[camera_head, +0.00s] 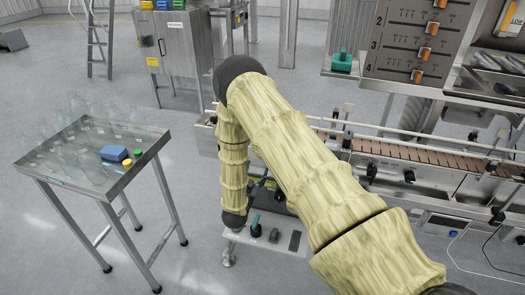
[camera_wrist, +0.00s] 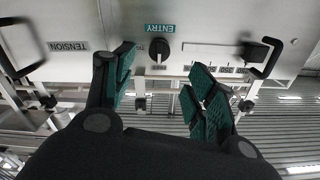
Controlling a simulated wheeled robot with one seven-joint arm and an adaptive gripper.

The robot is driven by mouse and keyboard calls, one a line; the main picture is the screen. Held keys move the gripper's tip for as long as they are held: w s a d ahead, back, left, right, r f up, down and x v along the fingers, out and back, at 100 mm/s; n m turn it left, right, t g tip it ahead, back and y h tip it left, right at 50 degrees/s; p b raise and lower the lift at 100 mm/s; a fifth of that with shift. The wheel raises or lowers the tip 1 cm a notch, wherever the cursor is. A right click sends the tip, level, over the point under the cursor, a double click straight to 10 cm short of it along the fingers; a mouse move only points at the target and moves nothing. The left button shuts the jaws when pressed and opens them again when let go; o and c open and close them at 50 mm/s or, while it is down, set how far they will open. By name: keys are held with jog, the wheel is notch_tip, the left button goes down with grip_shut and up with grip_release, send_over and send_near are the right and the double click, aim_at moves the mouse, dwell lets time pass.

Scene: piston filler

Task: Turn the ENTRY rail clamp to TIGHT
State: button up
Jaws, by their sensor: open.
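The ENTRY clamp knob (camera_wrist: 159,49) is a black round knob with a pointer on a pale metal panel in the wrist view, just below the teal ENTRY label (camera_wrist: 160,28). Small markings beside the knob are too small to read. My gripper (camera_wrist: 163,88) is open in the wrist view, its teal-padded fingers spread to the left and right below the knob. Nothing is between the fingers, and they appear apart from the knob. In the head view my arm covers much of the middle, and I cannot clearly make out the gripper there.
Black handles (camera_wrist: 22,46) and (camera_wrist: 262,58) stick out on both sides of the panel. A TENSION label (camera_wrist: 68,46) is at left. In the head view a steel table (camera_head: 60,176) with clear bottles stands left, and a conveyor (camera_head: 400,154) runs right.

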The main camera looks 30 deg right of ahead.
jog(key=p+x, duration=0.2)
jog(key=x, duration=0.9)
jog(key=shift+s, duration=0.1)
jog(key=c, duration=1)
